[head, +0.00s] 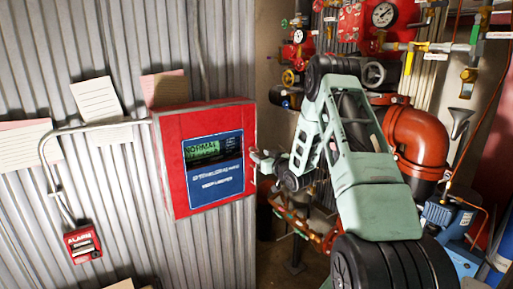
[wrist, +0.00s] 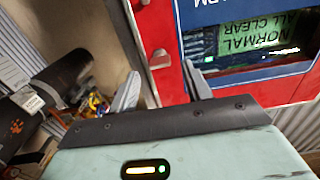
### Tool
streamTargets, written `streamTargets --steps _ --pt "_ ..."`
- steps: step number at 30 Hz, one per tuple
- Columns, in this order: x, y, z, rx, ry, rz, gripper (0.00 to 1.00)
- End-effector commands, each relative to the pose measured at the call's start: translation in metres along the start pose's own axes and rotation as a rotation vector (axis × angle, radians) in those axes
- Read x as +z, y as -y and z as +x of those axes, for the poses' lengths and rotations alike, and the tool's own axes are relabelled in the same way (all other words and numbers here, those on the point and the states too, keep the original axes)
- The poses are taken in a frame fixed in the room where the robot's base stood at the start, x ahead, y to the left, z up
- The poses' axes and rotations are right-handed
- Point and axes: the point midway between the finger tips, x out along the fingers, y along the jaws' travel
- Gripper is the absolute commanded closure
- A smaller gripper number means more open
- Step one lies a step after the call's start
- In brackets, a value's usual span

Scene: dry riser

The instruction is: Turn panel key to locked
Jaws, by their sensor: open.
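The red alarm panel (head: 180,190) hangs on the corrugated wall, with a blue face and a green display reading NORMAL. In the wrist view the panel's red side (wrist: 170,85) and its display (wrist: 258,33) show, with the text upside down. A small silver fitting (wrist: 159,58), perhaps the key or its lock, sits on that red side; its turn position is too small to tell. My gripper (wrist: 161,80) is open, its two grey fingers apart with the fitting between and beyond their tips. In the head view my gripper (head: 259,160) is at the panel's right edge.
A red alarm pull box (head: 82,243) and conduit (head: 100,124) are on the wall at left, with paper notes around. Red pipes (head: 418,138), gauges (head: 383,14) and valves crowd the right, behind my arm. A second small silver fitting (wrist: 145,3) shows above.

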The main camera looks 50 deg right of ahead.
Motion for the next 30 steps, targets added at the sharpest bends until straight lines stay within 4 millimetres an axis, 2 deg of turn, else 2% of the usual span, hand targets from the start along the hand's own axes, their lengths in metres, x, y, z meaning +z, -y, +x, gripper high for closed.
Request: streamTargets --steps 3,7,18,19,21,24,30 --pt "-0.003 0.001 0.019 -0.002 0.0 0.0 0.51" --pt "-0.002 0.0 0.032 -0.001 0.0 0.0 0.51" --pt "0.001 0.0 0.038 0.0 0.001 0.0 0.51" --pt "0.001 0.0 0.038 0.0 0.001 0.0 0.54" --pt "0.001 0.0 0.038 0.0 0.001 0.0 0.73" --pt "0.0 0.0 0.038 0.0 0.001 0.0 0.96" --pt "0.001 0.0 0.038 0.0 0.0 -0.007 0.96"
